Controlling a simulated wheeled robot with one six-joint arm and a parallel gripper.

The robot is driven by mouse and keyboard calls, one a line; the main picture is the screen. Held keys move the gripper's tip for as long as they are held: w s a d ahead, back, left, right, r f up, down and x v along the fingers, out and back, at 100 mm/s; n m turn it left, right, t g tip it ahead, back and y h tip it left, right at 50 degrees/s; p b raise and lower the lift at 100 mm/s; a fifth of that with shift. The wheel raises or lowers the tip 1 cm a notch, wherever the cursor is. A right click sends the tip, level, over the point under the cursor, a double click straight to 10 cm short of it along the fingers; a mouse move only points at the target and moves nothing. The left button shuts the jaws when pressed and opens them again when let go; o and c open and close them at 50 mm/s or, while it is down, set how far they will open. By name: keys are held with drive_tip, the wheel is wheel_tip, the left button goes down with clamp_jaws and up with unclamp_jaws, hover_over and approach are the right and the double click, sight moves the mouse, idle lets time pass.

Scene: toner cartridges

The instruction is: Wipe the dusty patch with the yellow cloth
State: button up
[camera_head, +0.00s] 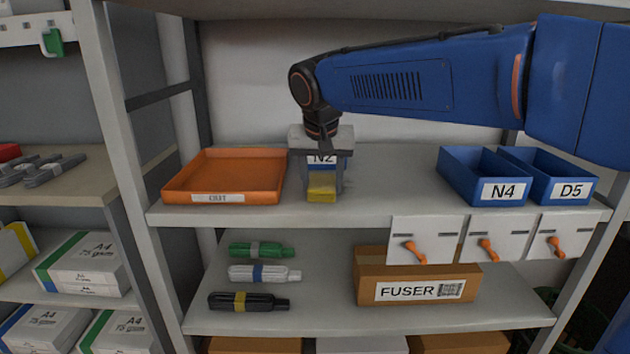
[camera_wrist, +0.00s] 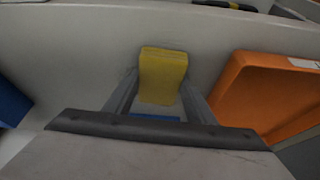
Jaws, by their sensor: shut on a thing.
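The yellow cloth (camera_head: 321,191) is a small folded block at the front of the upper shelf, between the orange tray and the blue bins. My gripper (camera_head: 323,184) points down and is shut on it, a finger on each side. In the wrist view the cloth (camera_wrist: 163,72) is between the fingers of my gripper (camera_wrist: 160,95), close over the pale shelf; I cannot tell whether it touches. I cannot make out the dusty patch in either view; the cloth and gripper hide part of the shelf.
An orange tray (camera_head: 224,178) labelled OUT stands close on the left. Blue bins N4 (camera_head: 483,177) and D5 (camera_head: 552,176) stand on the right. The shelf (camera_head: 395,185) is clear between gripper and N4.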

sight(314, 178)
drive_tip(key=shift+s+d+f, duration=0.1)
drive_tip(key=shift+d+f, duration=0.05)
drive_tip(key=shift+d, duration=0.85)
drive_tip(key=shift+d+r, duration=0.15)
drive_tip(key=shift+d, duration=1.5)
drive_tip(key=shift+d+r, duration=0.1)
drive_tip(key=shift+d, duration=1.5)
drive_tip(key=shift+w+d+f, duration=0.1)
drive_tip(key=shift+w+f, duration=0.05)
drive_tip(key=shift+w, duration=1.2)
drive_tip(key=shift+w+a, duration=0.15)
drive_tip(key=shift+a, duration=2.5)
drive_tip(key=shift+w+a, duration=0.1)
drive_tip(key=shift+a, duration=2.5)
drive_tip(key=shift+a, duration=1.65)
drive_tip(key=shift+w, duration=1.45)
drive_tip(key=shift+d, duration=1.8)
drive_tip(key=shift+s+d, duration=0.15)
drive_tip(key=shift+d, duration=5)
